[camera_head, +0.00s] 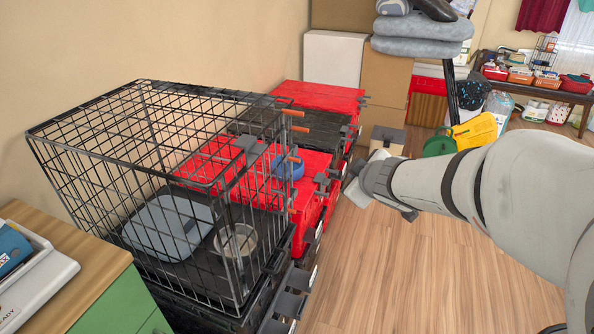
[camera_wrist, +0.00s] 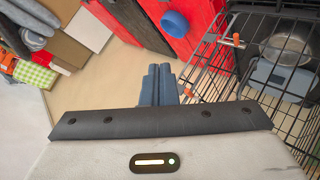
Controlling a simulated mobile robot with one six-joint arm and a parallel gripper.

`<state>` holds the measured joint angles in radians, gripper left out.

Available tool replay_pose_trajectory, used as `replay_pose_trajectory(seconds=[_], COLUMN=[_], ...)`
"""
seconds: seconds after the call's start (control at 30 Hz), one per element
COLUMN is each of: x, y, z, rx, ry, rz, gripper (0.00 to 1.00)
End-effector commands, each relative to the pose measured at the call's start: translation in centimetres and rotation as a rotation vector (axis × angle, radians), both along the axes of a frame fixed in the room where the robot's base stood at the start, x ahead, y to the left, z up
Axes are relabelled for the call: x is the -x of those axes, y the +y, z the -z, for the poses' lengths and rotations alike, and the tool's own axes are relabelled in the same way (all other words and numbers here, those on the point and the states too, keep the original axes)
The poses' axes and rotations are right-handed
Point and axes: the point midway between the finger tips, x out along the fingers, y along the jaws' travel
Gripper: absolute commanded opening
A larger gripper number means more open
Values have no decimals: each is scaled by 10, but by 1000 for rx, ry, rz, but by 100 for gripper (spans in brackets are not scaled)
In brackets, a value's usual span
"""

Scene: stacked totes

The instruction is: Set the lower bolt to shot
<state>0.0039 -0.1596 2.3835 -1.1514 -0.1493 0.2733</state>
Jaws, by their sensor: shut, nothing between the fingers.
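A black wire crate (camera_head: 150,150) stands at the left with its barred front toward the right. Orange bolt handles show on that front: upper ones (camera_head: 293,113) near the top and a lower one (camera_head: 294,159) beneath. In the wrist view one orange handle (camera_wrist: 188,91) lies just right of the fingertips and another (camera_wrist: 236,39) is farther off. I cannot tell which is the lower bolt there, nor whether either is shot. My gripper (camera_head: 350,185) is right of the crate; its fingers (camera_wrist: 158,68) are together and empty, apart from the handles.
Red totes (camera_head: 318,95) and a black lid (camera_head: 285,125) stand behind the crate. A blue bowl (camera_head: 288,168) shows on a red lid, also in the wrist view (camera_wrist: 174,23). A wooden-topped cabinet (camera_head: 85,260) is at near left.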

Motion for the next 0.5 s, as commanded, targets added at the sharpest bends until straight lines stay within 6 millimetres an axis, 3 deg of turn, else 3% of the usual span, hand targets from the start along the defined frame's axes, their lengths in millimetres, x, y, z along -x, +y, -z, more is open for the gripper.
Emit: replay_pose_trajectory(seconds=[0.03, 0.2, 0.33, 0.5], x=[-5, -2, 6, 8], y=[17, 63, 78, 82], z=[35, 80, 95, 95], rx=[7, 5, 0, -2], ry=[-2, 21, 44, 49], rz=[-105, -401, -509, -537], gripper=[0, 0, 0, 0])
